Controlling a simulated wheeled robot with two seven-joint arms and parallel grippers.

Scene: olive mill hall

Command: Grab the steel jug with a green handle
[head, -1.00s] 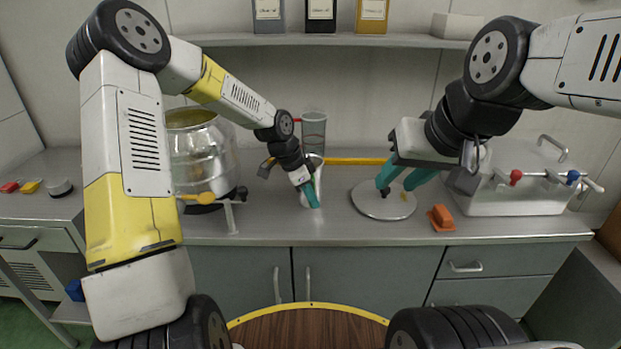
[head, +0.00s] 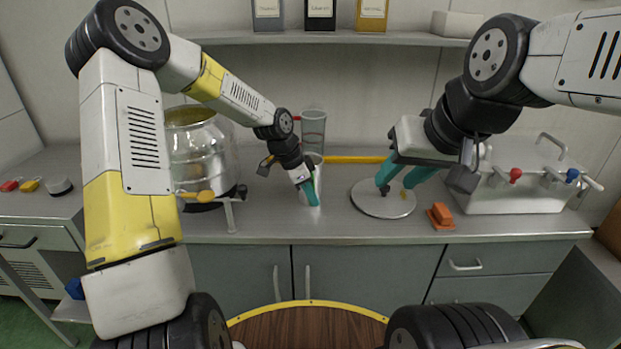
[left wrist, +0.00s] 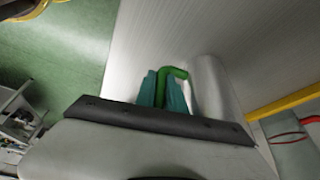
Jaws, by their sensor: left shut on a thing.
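The steel jug (head: 317,174) stands on the steel counter near its front edge, partly hidden behind my left gripper in the head view. In the left wrist view the jug's smooth steel side (left wrist: 212,88) lies just right of the fingers. Its green handle (left wrist: 178,73) shows between and above the teal fingertips. My left gripper (head: 309,192) is shut on this handle, and it also shows in the left wrist view (left wrist: 163,88). My right gripper (head: 400,178) is open, its teal fingers apart above a round metal disc, with nothing seen between them.
The round disc (head: 375,207) and an orange block (head: 441,216) lie right of the jug. A clear cylinder (head: 313,130) stands behind it. A large glass-and-metal vessel (head: 205,155) stands left, a steel box with taps (head: 520,195) right. A shelf (head: 330,40) runs above.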

